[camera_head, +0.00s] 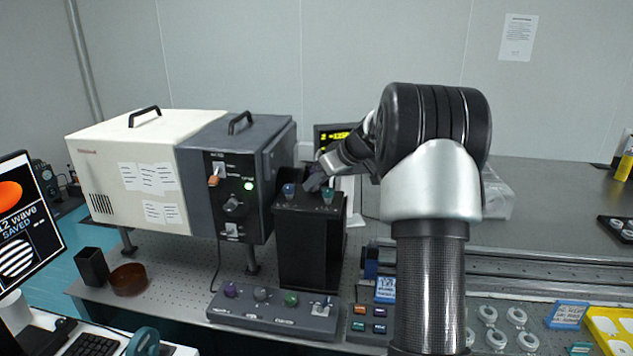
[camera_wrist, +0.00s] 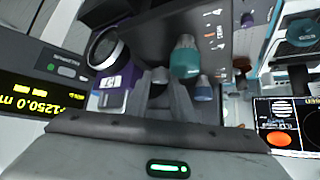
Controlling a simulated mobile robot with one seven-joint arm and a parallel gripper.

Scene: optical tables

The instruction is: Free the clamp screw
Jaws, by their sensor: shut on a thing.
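My gripper (camera_head: 315,181) is over the top of a tall black box (camera_head: 300,245), between a blue knob (camera_head: 289,190) and a teal knob (camera_head: 327,195). In the wrist view my gripper's fingers (camera_wrist: 160,88) are close together around a small grey knob (camera_wrist: 158,74), which looks like the clamp screw. The fingers hide most of it, so I cannot tell whether it is loose. The teal knob (camera_wrist: 185,57) and blue knob (camera_wrist: 203,89) stand just to its right there. A purple part with a round lens (camera_wrist: 105,48) is to the left.
A yellow-lit display (camera_head: 335,135) stands behind the box. A grey-and-cream instrument (camera_head: 200,170) is close on the left. A control strip with several knobs (camera_head: 272,312) lies in front. A rail (camera_head: 550,270) runs to the right, with bare table behind it.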

